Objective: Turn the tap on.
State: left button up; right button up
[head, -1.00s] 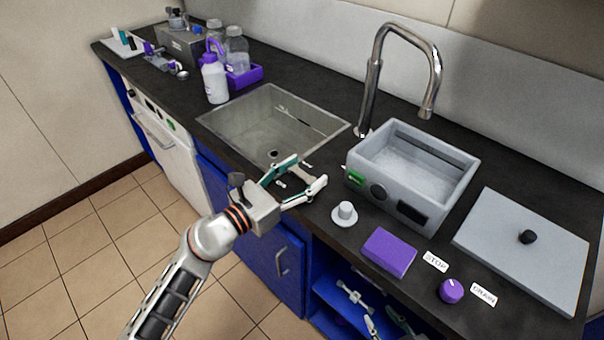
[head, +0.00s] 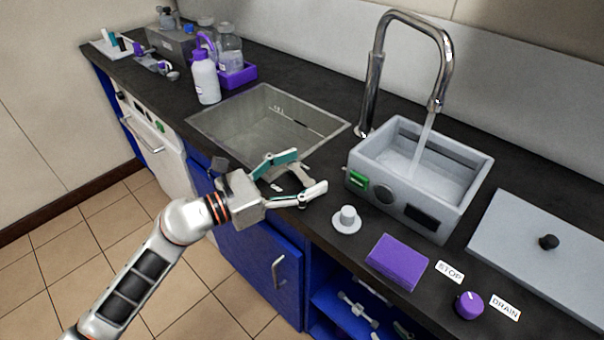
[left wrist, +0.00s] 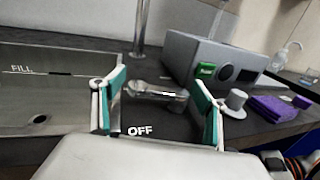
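The tall chrome tap (head: 376,75) arches over a grey bath (head: 405,190), and a stream of water (head: 426,135) falls from its spout into the bath. A chrome tap lever (left wrist: 155,90) lies on the counter by an OFF label (left wrist: 140,131). My left gripper (head: 304,173) is open at the counter's front edge, beside the sink. In the left wrist view its two fingers (left wrist: 160,98) stand on either side of the lever, with gaps at both sides. My right gripper is not clearly seen; only part of my right arm shows in the left wrist view.
The steel sink (head: 225,123) is left of the bath. A white bottle (head: 205,80) stands behind the sink.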

pick_arm(q)
jog(key=shift+s+f, duration=0.15)
jog(key=shift+f, duration=0.05)
jog(key=shift+s+a, duration=0.1)
jog(key=shift+a, duration=0.15)
jog(key=v, duration=1.1)
jog(key=shift+a, duration=0.2)
